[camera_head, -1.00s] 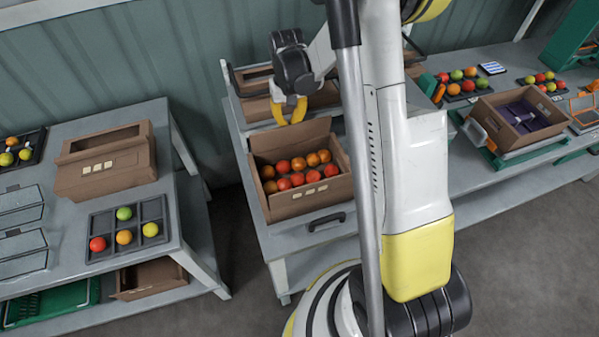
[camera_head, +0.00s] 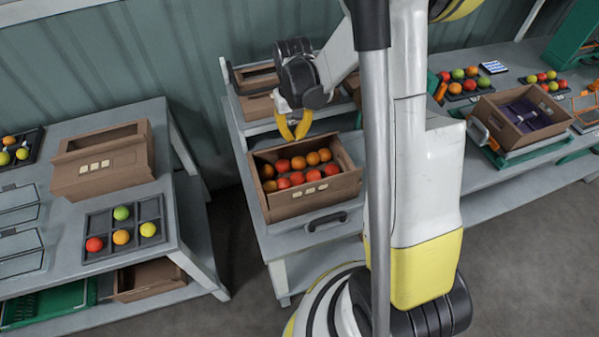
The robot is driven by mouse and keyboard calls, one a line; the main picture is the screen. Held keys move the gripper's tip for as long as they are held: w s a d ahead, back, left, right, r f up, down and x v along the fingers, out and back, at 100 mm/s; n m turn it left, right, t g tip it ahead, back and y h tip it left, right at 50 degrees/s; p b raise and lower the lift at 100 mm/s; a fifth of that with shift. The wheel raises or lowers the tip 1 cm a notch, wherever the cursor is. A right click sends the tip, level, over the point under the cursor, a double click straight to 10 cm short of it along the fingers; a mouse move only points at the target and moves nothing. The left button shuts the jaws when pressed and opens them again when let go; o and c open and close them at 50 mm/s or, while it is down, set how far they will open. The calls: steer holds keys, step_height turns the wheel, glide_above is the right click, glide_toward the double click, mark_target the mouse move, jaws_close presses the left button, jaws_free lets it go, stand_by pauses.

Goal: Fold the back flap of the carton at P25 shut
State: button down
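The open brown carton (camera_head: 312,200) holding red and orange tomatoes stands on the middle grey cart, with white labels on its front. No P25 marking is readable. No flap stands tall at its back; the back edge (camera_head: 262,155) looks low, and the tomatoes are uncovered. I cannot tell how the back flap lies. My gripper (camera_head: 293,136) points down at that back edge. Its yellow fingers slant towards each other; whether their tips meet or touch the carton is unclear. Nothing is visibly held.
A brown carton (camera_head: 100,178) and a divided tray (camera_head: 126,252) with several tomatoes sit on the left table. Other brown boxes (camera_head: 258,105) are behind my gripper. An open carton (camera_head: 500,130) stands on the right bench. My arm hides part of the middle.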

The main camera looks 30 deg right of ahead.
steer(key=shift+s+a+f+b, duration=0.2)
steer(key=shift+s+f+b, duration=0.55)
steer(key=shift+s+f, duration=0.1)
steer(key=shift+s+f+b, duration=0.3)
steer(key=shift+f+b, duration=0.25)
steer(key=shift+r, duration=0.1)
steer(key=shift+r+p, duration=2.9)
steer(key=shift+r, duration=1.1)
steer(key=shift+a, duration=0.1)
